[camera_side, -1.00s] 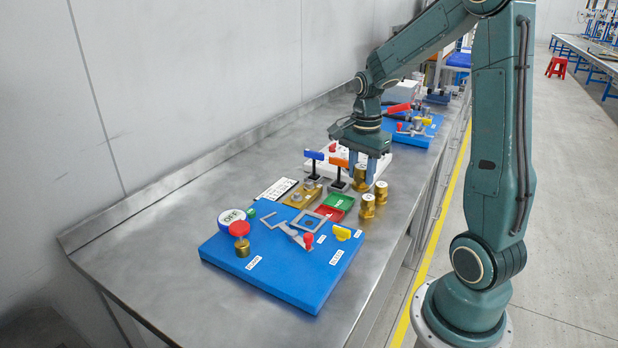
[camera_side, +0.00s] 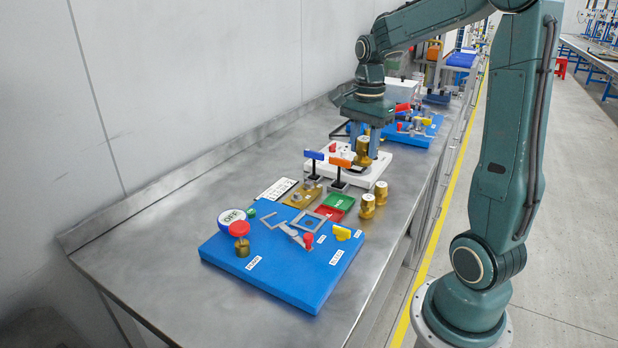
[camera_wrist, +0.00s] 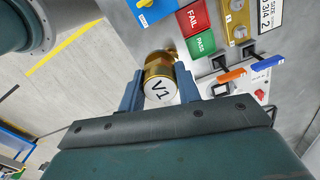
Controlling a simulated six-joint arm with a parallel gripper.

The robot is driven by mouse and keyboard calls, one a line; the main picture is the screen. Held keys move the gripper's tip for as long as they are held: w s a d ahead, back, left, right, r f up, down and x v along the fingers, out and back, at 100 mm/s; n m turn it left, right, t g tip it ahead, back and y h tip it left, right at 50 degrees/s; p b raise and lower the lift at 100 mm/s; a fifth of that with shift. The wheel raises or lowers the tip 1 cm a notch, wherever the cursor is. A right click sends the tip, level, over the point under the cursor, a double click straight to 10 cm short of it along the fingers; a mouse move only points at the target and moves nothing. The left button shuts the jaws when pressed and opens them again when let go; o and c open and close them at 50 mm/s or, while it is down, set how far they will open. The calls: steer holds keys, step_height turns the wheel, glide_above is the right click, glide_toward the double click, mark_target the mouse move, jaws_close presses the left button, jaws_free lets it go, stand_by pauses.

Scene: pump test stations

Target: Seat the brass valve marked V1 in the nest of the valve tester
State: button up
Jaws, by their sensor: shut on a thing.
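The brass valve marked V1 (camera_wrist: 161,84) is between the two blue fingers of my gripper (camera_wrist: 158,88) in the wrist view, its white V1 face toward the camera. In the side view my gripper (camera_side: 366,142) is shut on this brass valve (camera_side: 362,150), held over or beside the right part of a white base plate (camera_side: 340,172). The gap below the valve is hard to judge. Two other brass valves (camera_side: 367,206) (camera_side: 381,192) stand on the bench. I cannot make out which fixture is the valve tester, and its nest is not clearly visible.
Orange (camera_side: 340,162) and blue (camera_side: 313,155) levers stand near the white plate. Red (camera_side: 330,214) and green (camera_side: 340,201) trays lie nearby. Another blue board (camera_side: 431,128) lies behind. The bench's left front is clear.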

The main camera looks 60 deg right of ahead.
steer(key=shift+w+a+f, duration=0.15)
steer(key=shift+w+f, duration=0.15)
steer(key=shift+w, duration=0.15)
steer(key=w+a+f, duration=0.6)
steer(key=w+f, duration=0.3)
steer(key=shift+w+a, duration=0.25)
steer(key=shift+a, duration=0.1)
steer(key=shift+f, duration=0.15)
steer(key=shift+f, duration=2.3)
steer(key=shift+f, duration=1.15)
stand_by(1.0)
steer(key=o, duration=1.7)
